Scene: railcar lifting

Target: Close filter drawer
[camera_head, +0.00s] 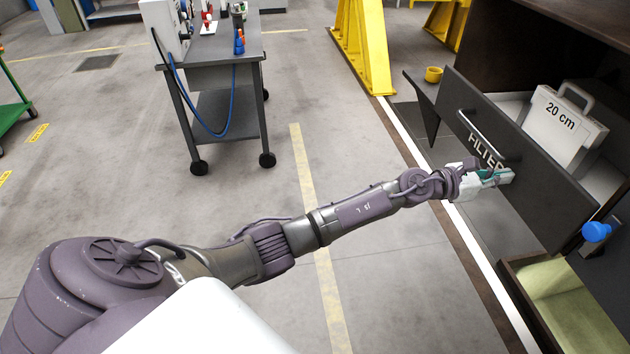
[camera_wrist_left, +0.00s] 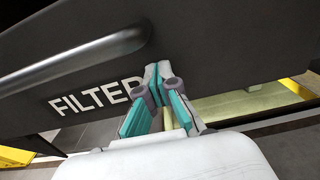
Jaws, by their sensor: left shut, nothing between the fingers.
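The filter drawer (camera_head: 543,197) is dark grey with a long bar handle (camera_head: 480,134) and the white word FILTER on its front. It stands pulled out of the dark cabinet at the right of the head view. Inside it is a white filter box (camera_head: 565,125) marked 20 cm, with a grey handle. My left gripper (camera_head: 508,175) is shut and empty at the drawer front, just below the lettering. In the left wrist view the closed fingertips (camera_wrist_left: 157,70) are at the drawer front (camera_wrist_left: 215,50), below the handle (camera_wrist_left: 85,62); I cannot tell whether they touch. My right gripper is out of view.
A blue knob (camera_head: 596,232) is at the drawer's near end. An open bin with a yellow-green inside (camera_head: 570,300) is below it. A yellow stand (camera_head: 362,50) and a grey wheeled cart (camera_head: 212,65) are farther back. The floor left of the drawer is clear.

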